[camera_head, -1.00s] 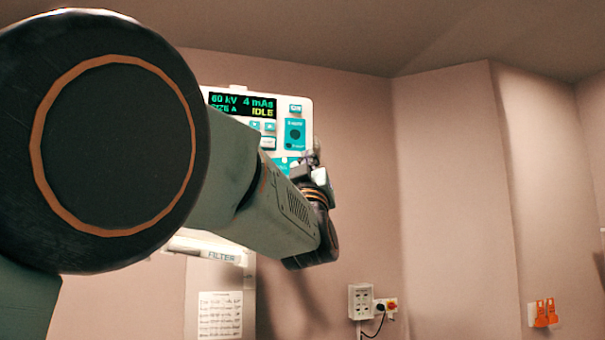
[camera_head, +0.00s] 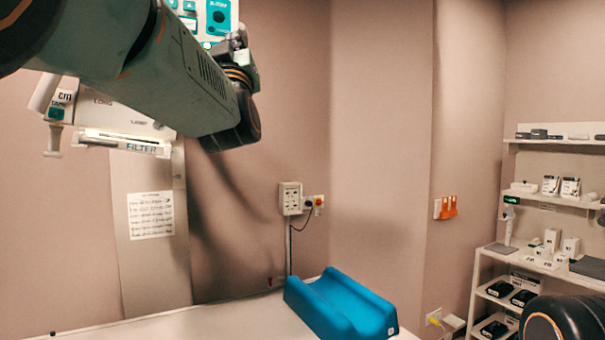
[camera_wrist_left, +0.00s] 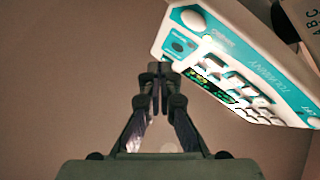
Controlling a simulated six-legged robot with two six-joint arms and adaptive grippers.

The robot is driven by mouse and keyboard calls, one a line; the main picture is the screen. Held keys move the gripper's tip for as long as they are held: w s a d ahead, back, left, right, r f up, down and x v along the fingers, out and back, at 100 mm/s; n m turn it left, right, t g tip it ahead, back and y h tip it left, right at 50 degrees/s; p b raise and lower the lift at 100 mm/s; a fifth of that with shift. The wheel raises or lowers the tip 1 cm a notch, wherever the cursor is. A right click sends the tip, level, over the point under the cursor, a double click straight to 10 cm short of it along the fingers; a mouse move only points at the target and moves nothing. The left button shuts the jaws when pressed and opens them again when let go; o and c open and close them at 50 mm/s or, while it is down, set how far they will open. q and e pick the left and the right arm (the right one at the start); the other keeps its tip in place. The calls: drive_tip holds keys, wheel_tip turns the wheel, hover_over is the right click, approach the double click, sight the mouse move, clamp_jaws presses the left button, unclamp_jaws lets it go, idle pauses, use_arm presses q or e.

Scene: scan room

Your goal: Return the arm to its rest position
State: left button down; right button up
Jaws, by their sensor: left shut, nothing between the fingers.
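My left arm comes in from the upper left of the head view. Its gripper (camera_head: 238,42) is small there, in front of the lower right part of the white and teal control panel (camera_head: 216,18), whose top is cut off by the frame. In the left wrist view, the fingers of this gripper (camera_wrist_left: 160,72) meet at their tips with nothing between them. The control panel (camera_wrist_left: 235,75) shows tilted there, just to the right of the fingertips; I cannot tell whether they touch it. My right gripper is not in view.
Below the arm is a white table (camera_head: 225,322) with a blue grooved cushion (camera_head: 338,306). Wall sockets (camera_head: 291,198) are behind it. A shelf unit (camera_head: 540,143) with boxes stands at the right. A filter holder (camera_head: 125,143) hangs under my left arm.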

use_arm(q)
drive_tip(key=w+a+f+m+g+h, duration=0.2)
drive_tip(key=w+f+g, duration=0.1)
drive_tip(key=f, duration=1.2)
drive_tip(key=w+a+f+m+g+h, duration=0.1)
drive_tip(key=w+f+m+g+h, duration=0.2)
drive_tip(key=f, duration=1.3)
drive_tip(key=s+a+f+g, duration=0.1)
drive_tip(key=s+f+g, duration=0.2)
drive_tip(key=f, duration=1)
drive_tip(key=s+a+f+g, duration=0.1)
drive_tip(key=s+f+g, duration=0.25)
drive_tip(key=f, duration=0.95)
drive_tip(key=s+f+m+g+h, duration=0.1)
drive_tip(key=s+f+g, duration=0.5)
drive_tip(key=s+f, duration=1.3)
drive_tip(key=s+f+g+h, duration=0.1)
drive_tip(key=s+f+g, duration=0.25)
drive_tip(key=s, duration=0.95)
drive_tip(key=s+f+g, duration=0.3)
drive_tip(key=s+f, duration=0.1)
drive_tip(key=s, duration=0.9)
wheel_tip(320, 180, down, 16)
drive_tip(key=b, duration=1.6)
drive_tip(key=shift+s+d+m+g, duration=0.2)
drive_tip(key=shift+m+g, duration=0.1)
drive_tip(key=shift+m, duration=0.1)
